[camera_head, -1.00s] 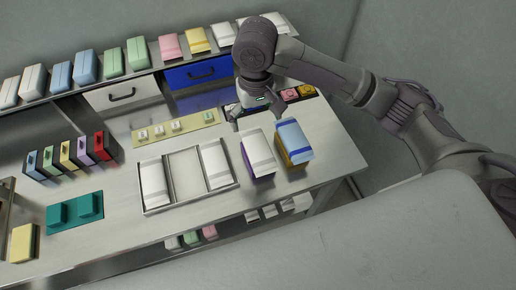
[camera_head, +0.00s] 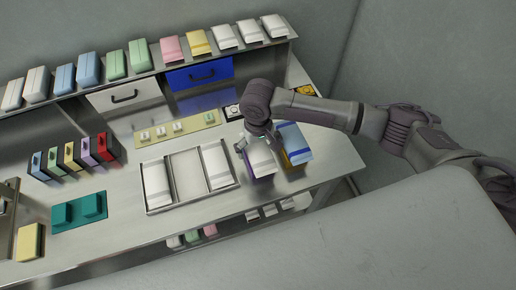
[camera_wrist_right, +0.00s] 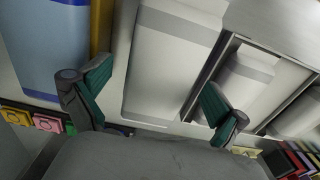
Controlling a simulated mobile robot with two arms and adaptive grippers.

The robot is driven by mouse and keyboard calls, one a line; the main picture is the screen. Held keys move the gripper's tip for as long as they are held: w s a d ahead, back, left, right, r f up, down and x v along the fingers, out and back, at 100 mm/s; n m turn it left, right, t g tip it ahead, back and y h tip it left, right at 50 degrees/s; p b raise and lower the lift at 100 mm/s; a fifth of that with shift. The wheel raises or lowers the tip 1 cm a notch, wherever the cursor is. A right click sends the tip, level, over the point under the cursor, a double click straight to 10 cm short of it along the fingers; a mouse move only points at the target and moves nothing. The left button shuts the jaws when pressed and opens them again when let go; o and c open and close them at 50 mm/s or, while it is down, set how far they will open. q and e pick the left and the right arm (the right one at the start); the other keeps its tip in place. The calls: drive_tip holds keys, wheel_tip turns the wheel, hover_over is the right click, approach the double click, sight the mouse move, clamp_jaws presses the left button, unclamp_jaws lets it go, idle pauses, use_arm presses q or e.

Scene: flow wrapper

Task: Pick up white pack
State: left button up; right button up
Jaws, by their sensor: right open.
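A white pack (camera_head: 261,162) with a grey band lies on a purple holder (camera_head: 260,179) on the steel table. My right gripper (camera_head: 258,146) is over its far end, partly hiding it. In the right wrist view the same white pack (camera_wrist_right: 172,60) lies between the two spread green-padded fingers of the open gripper (camera_wrist_right: 153,90). I cannot tell whether a finger touches it. Two more white packs, a left one (camera_head: 157,186) and a right one (camera_head: 215,165), lie in the metal tray (camera_head: 186,149). My left gripper is out of view.
A blue pack (camera_head: 295,143) on a yellow holder stands close to the right of the white pack; it also shows in the right wrist view (camera_wrist_right: 45,45). The tray's middle compartment is empty. Coloured packs line the back shelf (camera_head: 150,72). Teal blocks (camera_head: 80,211) sit at left.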

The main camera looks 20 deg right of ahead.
sight(261, 150)
drive_tip(key=c, duration=1.3)
drive_tip(key=shift+o, duration=0.2)
drive_tip(key=shift+r, duration=0.1)
drive_tip(key=shift+r, duration=0.3)
drive_tip(key=r, duration=0.2)
drive_tip(key=r+b, duration=0.1)
drive_tip(key=shift+s+d+r, duration=0.3)
drive_tip(key=shift+d, duration=0.05)
drive_tip(key=s+d+r+b, duration=0.1)
drive_tip(key=s+d+r, duration=0.5)
drive_tip(key=s+d, duration=0.1)
drive_tip(key=shift+s+r, duration=0.3)
drive_tip(key=shift+s, duration=0.25)
